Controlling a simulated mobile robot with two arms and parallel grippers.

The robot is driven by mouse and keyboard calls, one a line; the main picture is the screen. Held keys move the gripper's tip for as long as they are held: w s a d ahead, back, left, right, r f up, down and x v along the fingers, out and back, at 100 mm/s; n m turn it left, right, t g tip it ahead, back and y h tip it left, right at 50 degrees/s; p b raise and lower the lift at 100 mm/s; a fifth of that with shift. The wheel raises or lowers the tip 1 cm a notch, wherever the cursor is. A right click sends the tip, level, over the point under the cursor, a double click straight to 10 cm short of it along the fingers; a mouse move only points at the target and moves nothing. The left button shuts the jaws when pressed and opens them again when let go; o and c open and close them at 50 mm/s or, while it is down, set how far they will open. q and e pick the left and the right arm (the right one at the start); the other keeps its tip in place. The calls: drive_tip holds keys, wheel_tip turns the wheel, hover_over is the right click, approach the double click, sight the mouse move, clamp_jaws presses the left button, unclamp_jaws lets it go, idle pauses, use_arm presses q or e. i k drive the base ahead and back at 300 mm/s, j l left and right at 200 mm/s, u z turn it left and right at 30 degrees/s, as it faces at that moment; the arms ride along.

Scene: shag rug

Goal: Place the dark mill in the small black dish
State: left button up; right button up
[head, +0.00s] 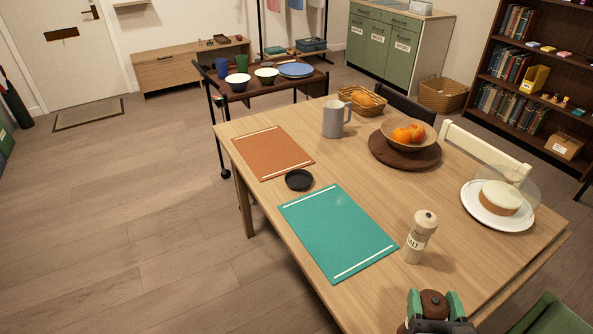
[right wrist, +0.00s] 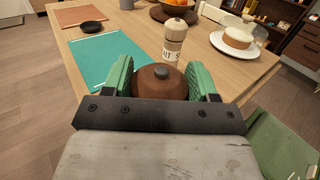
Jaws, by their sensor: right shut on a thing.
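The dark mill (head: 433,302) has a brown rounded top with a dark knob. It is between the green fingers of my right gripper (head: 435,304) at the near edge of the table, and its lower part is hidden. In the right wrist view the mill's top (right wrist: 160,82) shows between both fingers of the right gripper (right wrist: 160,85), which is shut on it. The small black dish (head: 299,180) lies empty on the table between the orange mat and the teal mat. It also shows in the right wrist view (right wrist: 92,27), far ahead and left. My left gripper is not in view.
A pale salt mill (head: 420,238) stands upright just beyond the right gripper. The teal mat (head: 337,230) and orange mat (head: 272,153) lie bare. A grey mug (head: 333,120), a fruit bowl (head: 408,138) and a cake plate (head: 497,217) stand farther off.

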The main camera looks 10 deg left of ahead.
sight(298, 180)
drive_tip(key=i+j+z, duration=0.1)
drive_tip(key=j, duration=0.3)
drive_tip(key=i+j+z, duration=0.1)
drive_tip(key=i+j, duration=0.15)
drive_tip(key=j, duration=0.15)
drive_tip(key=i+j+z, duration=0.1)
drive_tip(key=j, duration=0.3)
drive_tip(key=i+j+z, duration=0.15)
drive_tip(key=j, duration=0.3)
drive_tip(key=i+j+z, duration=0.1)
drive_tip(key=j, duration=0.35)
drive_tip(key=i+j+z, duration=0.1)
drive_tip(key=j, duration=0.35)
drive_tip(key=i, duration=0.05)
